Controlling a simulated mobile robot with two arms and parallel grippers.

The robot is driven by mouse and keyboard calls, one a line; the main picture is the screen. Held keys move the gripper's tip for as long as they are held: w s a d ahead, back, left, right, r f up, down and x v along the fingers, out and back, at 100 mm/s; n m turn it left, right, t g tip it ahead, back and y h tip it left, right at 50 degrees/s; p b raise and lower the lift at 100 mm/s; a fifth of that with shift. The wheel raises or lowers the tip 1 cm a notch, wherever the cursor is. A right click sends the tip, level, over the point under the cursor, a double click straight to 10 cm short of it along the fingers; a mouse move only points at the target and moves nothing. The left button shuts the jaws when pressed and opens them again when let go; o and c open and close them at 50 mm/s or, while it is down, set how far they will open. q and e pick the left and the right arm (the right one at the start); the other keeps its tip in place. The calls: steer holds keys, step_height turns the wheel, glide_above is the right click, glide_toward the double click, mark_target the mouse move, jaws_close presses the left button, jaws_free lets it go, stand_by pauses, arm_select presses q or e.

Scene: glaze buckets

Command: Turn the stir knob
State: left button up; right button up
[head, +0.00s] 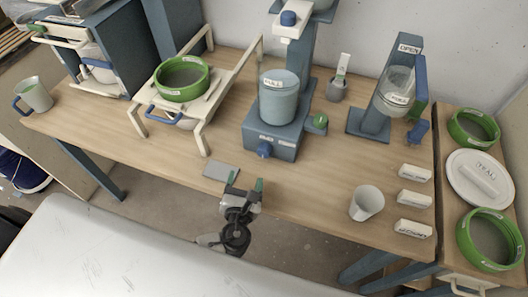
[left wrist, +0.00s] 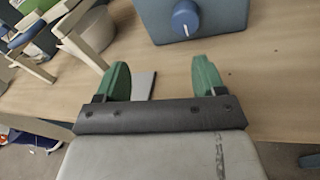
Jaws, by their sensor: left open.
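The stir knob looks to be the round blue knob (head: 264,149) on the front of the blue-grey mixer base (head: 284,137). It also shows at the top of the left wrist view (left wrist: 186,18), with a pale pointer mark on its face. A light blue bucket (head: 278,98) stands on the base. My left gripper (head: 244,184) is at the table's front edge, in front of and apart from the knob. In the left wrist view its green fingertips (left wrist: 161,82) are spread with nothing between them. My right gripper is not in view.
A flat grey tile (head: 221,172) lies on the table just behind my left gripper. A white cup (head: 366,203) and several labelled white blocks (head: 414,198) are to the right. A cream frame with a green-rimmed sieve (head: 182,80) stands left. The wood before the knob is clear.

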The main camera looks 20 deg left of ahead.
mark_target(263, 155)
arm_select(q)
steer(key=m+h, duration=0.1)
steer(key=m, duration=0.1)
steer(key=d+m+t+h, duration=0.1)
steer(key=m, duration=0.2)
steer(key=f+m+h, duration=0.1)
steer(key=m, duration=0.1)
steer(key=shift+w+d+f+m+t, duration=0.1)
steer(key=shift+w+d+m+t, duration=0.2)
steer(key=shift+w+d+m, duration=0.1)
steer(key=shift+w, duration=0.25)
steer(key=w+p, duration=0.1)
steer(key=w, duration=0.9)
steer(key=shift+c, duration=0.3)
steer(key=c, duration=0.9)
steer(key=shift+o, duration=0.2)
